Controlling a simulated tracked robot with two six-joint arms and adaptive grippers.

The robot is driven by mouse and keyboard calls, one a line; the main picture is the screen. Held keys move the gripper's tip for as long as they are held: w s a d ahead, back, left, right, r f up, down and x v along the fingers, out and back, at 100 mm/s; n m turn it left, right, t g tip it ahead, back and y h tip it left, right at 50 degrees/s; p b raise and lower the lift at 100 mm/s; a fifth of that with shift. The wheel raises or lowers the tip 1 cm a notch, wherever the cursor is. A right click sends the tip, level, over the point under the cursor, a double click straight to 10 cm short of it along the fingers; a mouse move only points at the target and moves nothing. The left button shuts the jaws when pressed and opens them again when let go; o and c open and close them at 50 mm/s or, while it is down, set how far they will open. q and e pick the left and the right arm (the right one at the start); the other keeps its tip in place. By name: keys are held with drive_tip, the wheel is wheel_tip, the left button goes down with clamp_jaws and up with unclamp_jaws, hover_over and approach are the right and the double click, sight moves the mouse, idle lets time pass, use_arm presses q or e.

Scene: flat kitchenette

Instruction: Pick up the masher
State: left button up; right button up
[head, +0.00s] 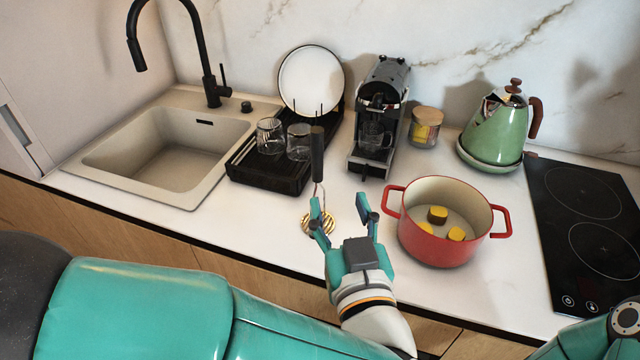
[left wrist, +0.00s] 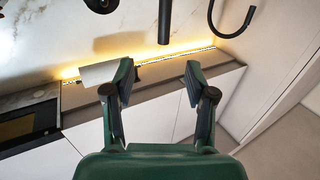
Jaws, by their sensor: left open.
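The masher (head: 318,155) stands upright on the white counter, with a black handle on top, a thin metal stem and a round brass-coloured head at the bottom. My left gripper (head: 341,208) is open and empty in front of the masher. Its left finger covers part of the masher's head and stem in the head view. In the left wrist view, which looks upside down, my two fingers (left wrist: 160,85) are spread, and a dark bar that looks like the masher handle (left wrist: 165,22) hangs from the top edge between them. My right gripper is out of view.
A red pot (head: 437,247) with yellow pieces stands right of my left gripper. Behind are a black dish rack (head: 262,178) with glasses and a plate, a coffee machine (head: 381,110), a jar (head: 425,128) and a green kettle (head: 497,125). The sink (head: 170,150) is left, the hob (head: 590,215) right.

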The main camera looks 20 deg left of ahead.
sight(318, 145)
use_arm(q)
drive_tip(key=p+x, duration=0.2)
drive_tip(key=x, duration=0.9)
drive_tip(key=shift+w+a+r, duration=0.1)
drive_tip(key=shift+a+r, duration=0.05)
drive_tip(key=shift+a, duration=0.05)
drive_tip(key=x, duration=0.1)
drive_tip(key=p+x, duration=0.2)
drive_tip(key=x, duration=0.1)
drive_tip(key=shift+a+r, duration=0.25)
drive_tip(key=shift+w+a+f, duration=0.1)
drive_tip(key=shift+w+a, duration=0.1)
drive_tip(key=shift+w, duration=0.2)
clamp_jaws()
